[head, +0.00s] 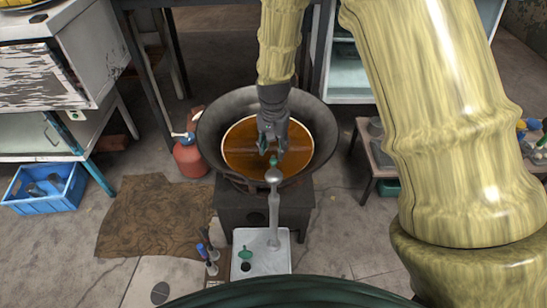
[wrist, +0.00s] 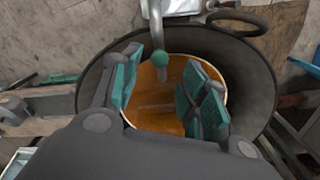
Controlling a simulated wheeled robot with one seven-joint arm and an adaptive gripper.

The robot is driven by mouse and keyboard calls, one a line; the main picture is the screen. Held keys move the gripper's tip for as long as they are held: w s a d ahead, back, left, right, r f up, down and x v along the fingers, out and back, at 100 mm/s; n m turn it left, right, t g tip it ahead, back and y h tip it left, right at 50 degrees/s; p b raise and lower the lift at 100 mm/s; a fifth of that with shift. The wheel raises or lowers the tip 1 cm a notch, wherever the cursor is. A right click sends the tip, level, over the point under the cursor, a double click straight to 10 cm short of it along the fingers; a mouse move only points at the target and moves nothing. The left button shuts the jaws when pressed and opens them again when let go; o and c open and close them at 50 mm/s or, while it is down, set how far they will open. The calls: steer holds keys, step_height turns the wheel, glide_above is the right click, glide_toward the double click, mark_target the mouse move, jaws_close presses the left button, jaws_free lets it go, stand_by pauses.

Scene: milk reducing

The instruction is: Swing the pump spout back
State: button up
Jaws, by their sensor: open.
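The pump spout (head: 274,190) is a pale grey metal tube rising from a white box-like base (head: 258,262). It reaches over the near rim of the dark pan, with a green knob (head: 273,161) at its tip. In the wrist view the spout (wrist: 155,25) comes in from the top, and its green tip (wrist: 162,61) shows between and just beyond my fingers. My gripper (head: 271,146) hangs over the pan, open, its teal-padded fingers apart on either side of the tip. In the wrist view my gripper (wrist: 160,90) holds nothing. Whether a finger touches the spout I cannot tell.
The dark wide pan (head: 212,130) holds orange-brown liquid (head: 245,150) and sits on a dark stove (head: 262,208). A red gas bottle (head: 189,158) stands left of it. A blue crate (head: 45,187) is far left. A low table (head: 372,160) stands right.

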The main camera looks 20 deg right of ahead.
mark_target(274, 159)
steer(key=shift+f, duration=2.65)
jaws_close()
